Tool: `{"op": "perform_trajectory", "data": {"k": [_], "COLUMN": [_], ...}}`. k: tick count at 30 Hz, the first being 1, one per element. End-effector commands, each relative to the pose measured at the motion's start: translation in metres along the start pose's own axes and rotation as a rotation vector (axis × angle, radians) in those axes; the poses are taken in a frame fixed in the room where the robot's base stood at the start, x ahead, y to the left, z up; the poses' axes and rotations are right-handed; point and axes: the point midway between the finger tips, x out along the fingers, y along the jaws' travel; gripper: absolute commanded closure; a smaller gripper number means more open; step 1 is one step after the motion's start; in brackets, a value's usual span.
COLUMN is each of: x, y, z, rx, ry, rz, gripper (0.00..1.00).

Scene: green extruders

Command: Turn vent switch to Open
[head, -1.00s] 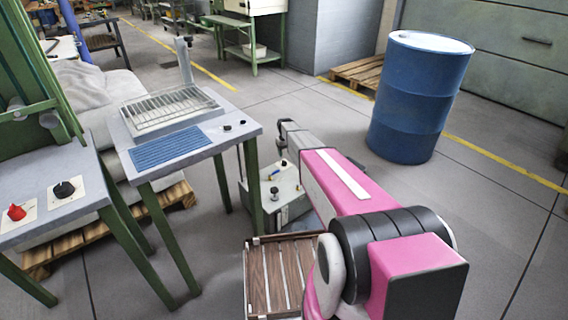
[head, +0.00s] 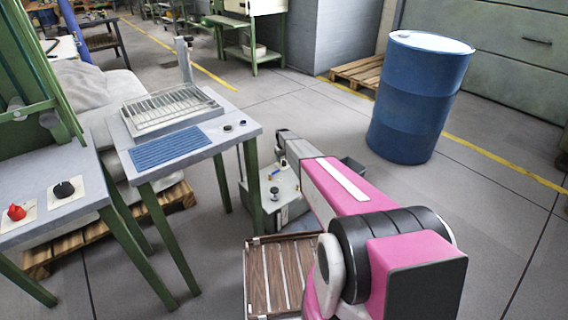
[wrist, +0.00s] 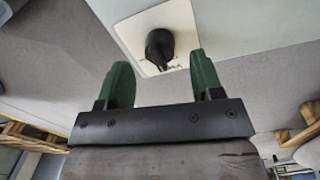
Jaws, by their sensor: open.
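In the wrist view, a black rotary knob (wrist: 160,46) sits on a cream square plate (wrist: 127,25). My gripper (wrist: 163,80) is open, its two green fingers apart on either side below the knob. Nothing is between the fingers, and they do not visibly touch the knob. In the head view, a black knob (head: 64,189) and a red knob (head: 17,212) sit on white plates on the left green-legged bench. I cannot tell whether the wrist-view knob is that black one. No lettering is readable. My gripper cannot be made out in the head view.
A grey table (head: 226,143) with a wire rack (head: 170,107) and a blue ribbed pad (head: 171,148) stands left of my arm. A blue drum (head: 418,98) stands right. Pallets lie at back (head: 357,71) and under the left bench. Open floor lies right of my arm.

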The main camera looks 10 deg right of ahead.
Motion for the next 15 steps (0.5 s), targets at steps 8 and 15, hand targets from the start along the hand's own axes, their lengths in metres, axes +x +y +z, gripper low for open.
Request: {"op": "perform_trajectory", "data": {"k": [8, 15], "x": [0.030, 0.031], "y": [0.000, 0.000], "z": [0.000, 0.000], "rx": [0.000, 0.000], "ry": [0.001, 0.001], "rz": [0.001, 0.001], "gripper": [0.40, 0.40]}}
